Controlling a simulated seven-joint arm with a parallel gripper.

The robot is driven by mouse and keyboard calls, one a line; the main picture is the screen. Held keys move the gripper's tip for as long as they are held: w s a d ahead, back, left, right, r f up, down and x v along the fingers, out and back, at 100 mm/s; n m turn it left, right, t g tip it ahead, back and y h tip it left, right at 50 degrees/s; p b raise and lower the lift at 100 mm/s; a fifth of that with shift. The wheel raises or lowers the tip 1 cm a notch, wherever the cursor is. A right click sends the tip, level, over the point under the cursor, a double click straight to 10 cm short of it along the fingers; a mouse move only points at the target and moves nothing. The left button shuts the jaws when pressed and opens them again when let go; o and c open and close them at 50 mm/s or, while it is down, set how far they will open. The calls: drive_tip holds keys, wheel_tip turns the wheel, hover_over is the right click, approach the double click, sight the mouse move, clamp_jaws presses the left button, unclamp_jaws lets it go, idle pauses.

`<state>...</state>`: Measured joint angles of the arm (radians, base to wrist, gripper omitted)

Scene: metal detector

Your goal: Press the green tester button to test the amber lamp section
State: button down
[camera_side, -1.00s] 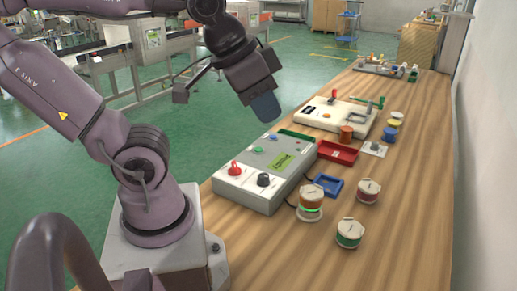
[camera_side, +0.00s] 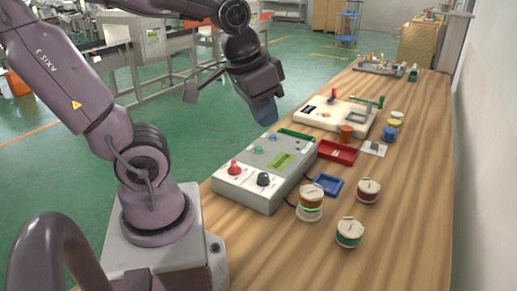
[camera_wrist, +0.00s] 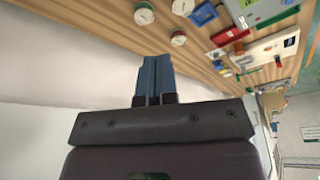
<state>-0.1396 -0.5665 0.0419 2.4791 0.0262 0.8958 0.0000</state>
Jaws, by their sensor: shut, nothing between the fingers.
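The grey tester box (camera_side: 250,185) sits on the wooden table with a red knob, a black knob and a yellow-green label on top. Its green button (camera_side: 258,150) is on the far left of the top, near a blue button (camera_side: 272,136). The amber lamp section (camera_side: 310,194) sits on a round white base with a glowing green ring, right of the box. My gripper (camera_side: 265,114) is shut and empty, with blue fingertips, above the box's far end and apart from it. The shut fingers also show in the wrist view (camera_wrist: 155,75).
A red tray (camera_side: 337,152) and a blue tray (camera_side: 328,185) lie right of the box. Red (camera_side: 368,190) and green (camera_side: 350,232) lamp sections stand nearby. A white fixture (camera_side: 335,115) with a green handle is behind. The table's right side is mostly clear.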

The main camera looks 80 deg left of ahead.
drive_tip(key=w+a+f+n+g+y, duration=0.15)
drive_tip(key=a+f, duration=0.25)
drive_tip(key=a, duration=0.6)
drive_tip(key=w+a+f+n+y, duration=0.1)
drive_tip(key=a+f+y, duration=0.2)
drive_tip(key=a, duration=0.6)
drive_tip(key=m+t+h, duration=0.2)
drive_tip(key=m+t, duration=0.4)
drive_tip(key=m, duration=0.3)
hover_over(259, 149)
wheel_tip(259, 149, down, 7)
drive_tip(key=shift+f, duration=0.2)
drive_tip(key=shift+f, duration=4.4)
drive_tip(key=shift+f, duration=0.2)
drive_tip(key=shift+f, duration=0.25)
